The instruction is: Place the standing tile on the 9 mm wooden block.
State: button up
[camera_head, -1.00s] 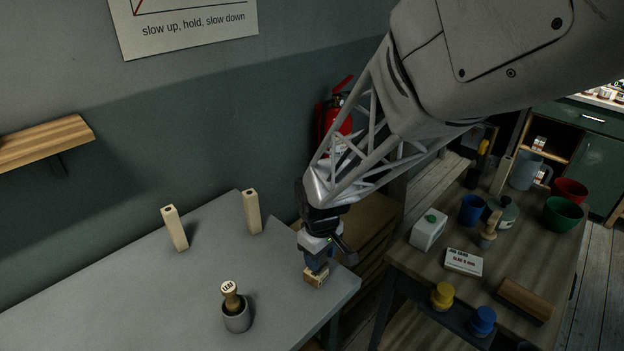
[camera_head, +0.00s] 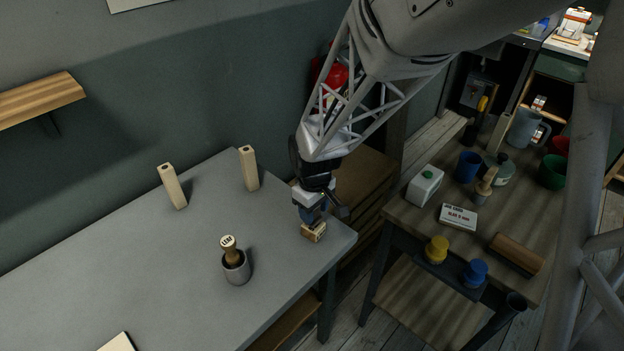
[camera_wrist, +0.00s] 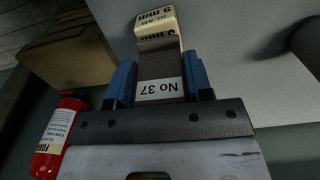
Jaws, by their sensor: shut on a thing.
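My gripper (camera_head: 312,215) is over the right corner of the grey table, right at the small wooden block (camera_head: 314,233). In the wrist view, the blue fingers of my gripper (camera_wrist: 160,80) are shut on a grey-brown tile (camera_wrist: 160,66) with a white "No 37" label. The wooden block also shows in the wrist view (camera_wrist: 155,20), pale and printed "SLAB 9 mm", just beyond the tile's far end. I cannot tell whether tile and block touch. In the head view my gripper hides the tile.
Two upright pale wooden posts (camera_head: 173,187) stand at the table's back. A grey cup (camera_head: 236,271) with a wooden stamp stands in front. A side bench (camera_head: 400,212) with jars and mugs is to the right. A red extinguisher (camera_wrist: 60,130) is by the wall. The table's left is mostly clear.

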jog(key=shift+f, duration=0.6)
jog(key=shift+f, duration=0.15)
jog(key=o, duration=0.9)
notch_tip(320, 180, up, 12)
jog(key=shift+r, duration=0.2)
dwell(0.5)
